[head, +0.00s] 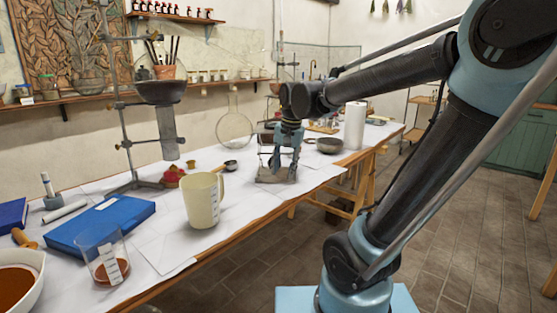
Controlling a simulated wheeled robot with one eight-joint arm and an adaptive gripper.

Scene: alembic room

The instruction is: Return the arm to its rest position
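My arm reaches from the lower right, up and over to the left, out above the white-covered table (165,262). My gripper (278,172) points down over the middle of the table, with its fingers at a clear glass vessel (264,157) that has something greyish at its bottom. The fingers overlap the glass in this view. I cannot tell whether they touch it, or whether they are open or shut.
A cream measuring jug (202,202) stands left of my gripper, near the table's front edge. A metal stand with a funnel (160,92), a blue book (100,225) and a beaker (104,257) are further left. A dark bowl (329,146) and a white roll (355,125) stand to the right.

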